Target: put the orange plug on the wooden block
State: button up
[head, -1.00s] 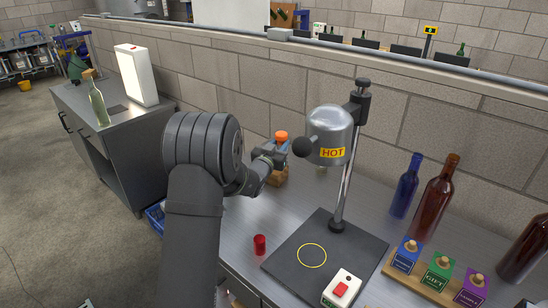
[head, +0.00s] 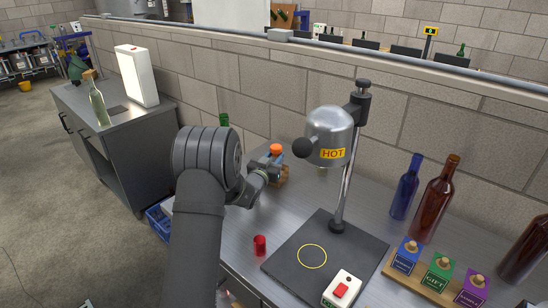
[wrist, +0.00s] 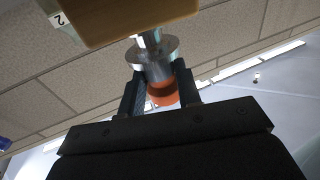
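The orange plug (head: 277,149) is upright at my gripper (head: 265,168), orange end up. In the wrist view my gripper (wrist: 160,90) has one finger on each side of the plug, shut on it around the orange part (wrist: 164,95) and the silver body. A silver flange and a short narrow tip stick out toward the wooden block. The wooden block (head: 283,180) is just below and behind my gripper, partly hidden by it. It also shows in the wrist view (wrist: 140,18), with a "2" label beside it. I cannot tell whether the tip touches the block.
A heat lamp marked HOT (head: 331,125) on a dark stand (head: 345,255) is close to the right. A red cup (head: 260,245) stands in front. A green bottle (head: 224,120) is behind my arm. Bottles and a stopper rack (head: 407,272) are at the right.

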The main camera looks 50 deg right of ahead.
aim_at(274, 148)
jog(key=o, duration=0.4)
jog(key=shift+c, duration=0.2)
jog(key=shift+r, duration=0.15)
jog(key=shift+a, duration=0.2)
jog(key=v, duration=1.1)
jog(key=shift+a, duration=0.3)
jog(key=shift+s+d, duration=0.1)
jog(key=x, duration=1.2)
notch_tip(274, 148, up, 2)
jog(key=shift+r, duration=0.9)
